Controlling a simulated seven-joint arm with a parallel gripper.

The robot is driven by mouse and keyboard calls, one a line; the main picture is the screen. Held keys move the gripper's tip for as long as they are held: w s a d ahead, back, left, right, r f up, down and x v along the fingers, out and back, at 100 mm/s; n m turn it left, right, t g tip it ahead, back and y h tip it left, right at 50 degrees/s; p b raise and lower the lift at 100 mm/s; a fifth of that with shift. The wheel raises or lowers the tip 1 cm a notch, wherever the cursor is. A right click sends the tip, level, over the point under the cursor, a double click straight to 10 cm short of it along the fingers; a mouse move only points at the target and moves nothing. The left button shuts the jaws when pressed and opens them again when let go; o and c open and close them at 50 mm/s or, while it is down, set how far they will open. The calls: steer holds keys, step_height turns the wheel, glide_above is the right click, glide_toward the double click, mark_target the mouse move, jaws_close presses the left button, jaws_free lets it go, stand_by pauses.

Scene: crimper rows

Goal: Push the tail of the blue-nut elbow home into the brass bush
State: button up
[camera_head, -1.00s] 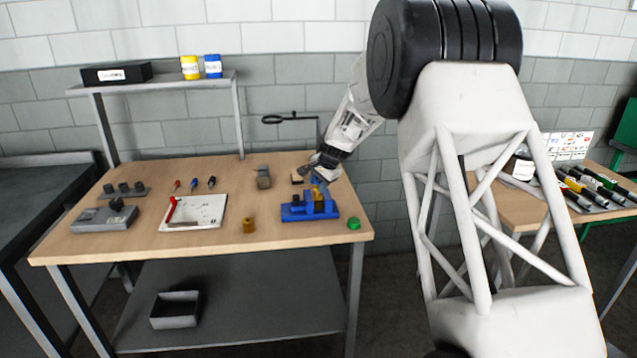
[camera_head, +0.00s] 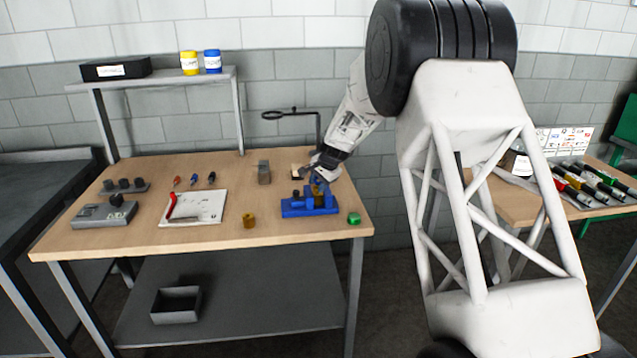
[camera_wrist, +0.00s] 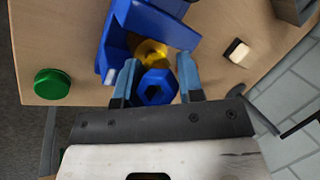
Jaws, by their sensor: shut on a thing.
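My gripper (camera_wrist: 157,72) has its two blue-grey fingers on either side of the blue nut (camera_wrist: 155,88) of the elbow and is shut on it. In the head view my gripper (camera_head: 320,178) is low over the blue fixture (camera_head: 297,209). The brass bush (camera_wrist: 150,52) shows beyond the nut in the wrist view, at the blue fixture (camera_wrist: 118,38). In the head view brass (camera_head: 318,189) shows just under the fingers. The nut and fingers hide the elbow's tail, so I cannot tell how far it sits in the bush.
A green cap (camera_head: 354,218) lies right of the fixture. A loose brass piece (camera_head: 249,220) stands to its left. A grey block (camera_head: 264,173) and a small pale-topped block (camera_head: 297,170) are behind. A white tray (camera_head: 205,208) with a red tool lies farther left.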

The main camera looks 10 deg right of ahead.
steer(key=shift+f, duration=0.25)
steer(key=o, duration=0.9)
steer(key=shift+o, duration=0.8)
steer(key=shift+f, duration=0.1)
steer(key=shift+s+f, duration=0.1)
steer(key=shift+d, duration=0.1)
steer(key=v, duration=0.8)
steer(key=shift+r, duration=0.3)
steer(key=shift+w, duration=0.2)
